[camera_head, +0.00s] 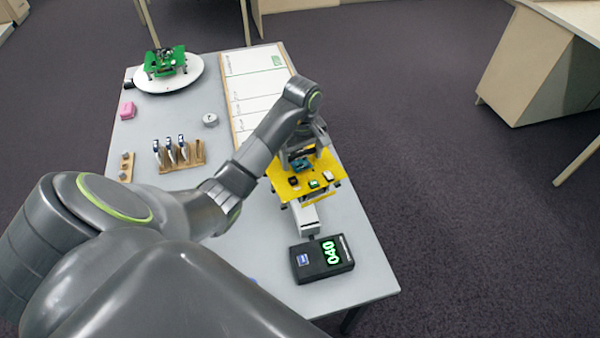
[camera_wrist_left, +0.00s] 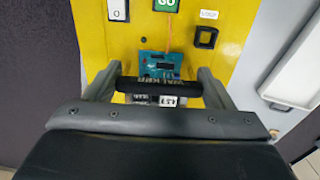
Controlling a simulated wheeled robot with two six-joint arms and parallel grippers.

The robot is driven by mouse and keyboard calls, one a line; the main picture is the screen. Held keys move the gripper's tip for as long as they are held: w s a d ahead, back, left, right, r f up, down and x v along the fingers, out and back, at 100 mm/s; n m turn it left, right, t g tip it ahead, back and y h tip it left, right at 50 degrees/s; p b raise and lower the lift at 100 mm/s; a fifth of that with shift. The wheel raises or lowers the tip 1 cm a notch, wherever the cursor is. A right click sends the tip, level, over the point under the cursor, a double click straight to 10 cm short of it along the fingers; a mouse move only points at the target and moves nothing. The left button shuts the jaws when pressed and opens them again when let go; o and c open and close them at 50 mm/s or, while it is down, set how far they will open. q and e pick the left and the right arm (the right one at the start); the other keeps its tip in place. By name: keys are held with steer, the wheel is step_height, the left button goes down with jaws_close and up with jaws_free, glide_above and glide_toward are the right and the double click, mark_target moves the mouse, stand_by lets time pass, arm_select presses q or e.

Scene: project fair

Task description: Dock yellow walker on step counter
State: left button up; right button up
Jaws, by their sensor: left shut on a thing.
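The yellow walker (camera_head: 288,188), a flat yellow plate with small buttons and a blue circuit board, is at the right side of the table. My left gripper (camera_head: 303,155) is over it from above, shut on its black handle; the left wrist view shows the handle (camera_wrist_left: 160,86) between the fingers and the yellow plate (camera_wrist_left: 130,45) around it. The step counter (camera_head: 322,258) is a black box with a green display reading 040. A white block (camera_head: 304,220) joined to it lies partly under the walker. I cannot tell whether the walker touches it. My right gripper is not in view.
A green walker (camera_head: 165,62) stands on a white round plate (camera_head: 190,82) at the far left. A white lane board (camera_head: 250,80), a wooden rack (camera_head: 182,160) with several tools, a pink block (camera_head: 127,110) and a grey round piece (camera_head: 210,119) are on the table (camera_head: 365,265).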

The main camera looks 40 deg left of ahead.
mark_target(300, 162)
arm_select(q)
steer(key=shift+w+a+r+m+p, duration=0.15)
steer(key=shift+r+m, duration=0.1)
steer(key=shift+r, duration=0.15)
steer(key=shift+w+a+r+m+p, duration=0.15)
steer(key=shift+r+m, duration=0.1)
steer(key=shift+r, duration=0.15)
steer(key=shift+s+r+m, duration=0.1)
steer(key=shift+r+m, duration=0.15)
steer(key=shift+m, duration=0.05)
steer(key=shift+s+d+f+m+b, duration=0.1)
steer(key=shift+s+f+m+b, duration=0.2)
steer(key=shift+s+f+b, duration=0.1)
steer(key=f+b, duration=0.3)
steer(key=f, duration=0.1)
steer(key=shift+w+b, duration=0.25)
steer(key=shift+b, duration=0.15)
steer(key=shift+f, duration=0.15)
step_height(300, 162, down, 2)
steer(key=shift+s+f+b, duration=0.1)
steer(key=shift+b, duration=0.4)
steer(key=shift+f+p, duration=0.35)
steer(key=shift+f, duration=0.85)
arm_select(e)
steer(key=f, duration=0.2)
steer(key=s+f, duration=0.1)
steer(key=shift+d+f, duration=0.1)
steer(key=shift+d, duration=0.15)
